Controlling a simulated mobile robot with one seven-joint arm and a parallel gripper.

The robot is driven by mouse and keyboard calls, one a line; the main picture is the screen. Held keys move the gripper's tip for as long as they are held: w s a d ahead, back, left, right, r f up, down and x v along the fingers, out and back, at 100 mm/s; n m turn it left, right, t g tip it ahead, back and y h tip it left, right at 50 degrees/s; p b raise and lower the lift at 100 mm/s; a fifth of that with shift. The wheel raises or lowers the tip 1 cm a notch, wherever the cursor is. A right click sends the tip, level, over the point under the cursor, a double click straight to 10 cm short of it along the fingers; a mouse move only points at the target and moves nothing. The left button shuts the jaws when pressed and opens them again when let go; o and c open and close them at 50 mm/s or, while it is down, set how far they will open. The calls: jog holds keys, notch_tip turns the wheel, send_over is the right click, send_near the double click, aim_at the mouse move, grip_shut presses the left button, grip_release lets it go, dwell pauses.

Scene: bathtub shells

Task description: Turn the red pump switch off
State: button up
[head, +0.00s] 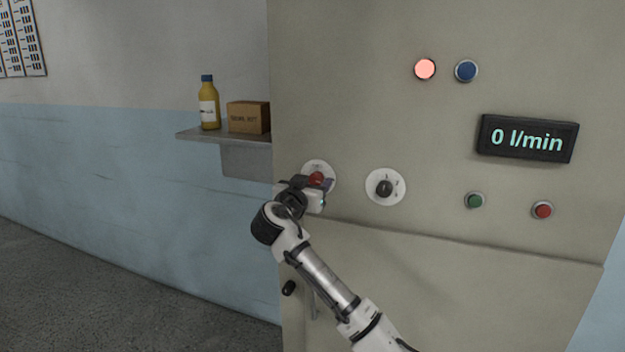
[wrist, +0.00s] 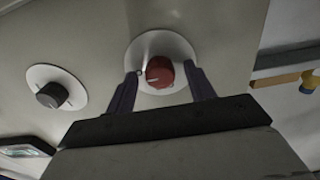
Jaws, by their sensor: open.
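The red pump switch (head: 316,178) is a round red knob on a white disc, on the left part of the grey panel. In the wrist view the red knob (wrist: 159,72) has a pale mark near its left side. My gripper (wrist: 160,85) is open, with one dark finger on each side of the knob. I cannot tell whether the fingers touch it. In the head view my gripper (head: 311,186) partly covers the knob and its disc.
A black selector knob (head: 384,188) is right of the red one. The panel also has a lit red lamp (head: 425,69), a blue lamp (head: 466,70), a display (head: 527,139) reading 0 l/min, a green button (head: 474,200) and a red button (head: 542,210). A shelf (head: 205,136) holds a bottle (head: 209,108) and box (head: 248,117).

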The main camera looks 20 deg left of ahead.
jog(key=shift+w, duration=0.1)
jog(key=c, duration=1)
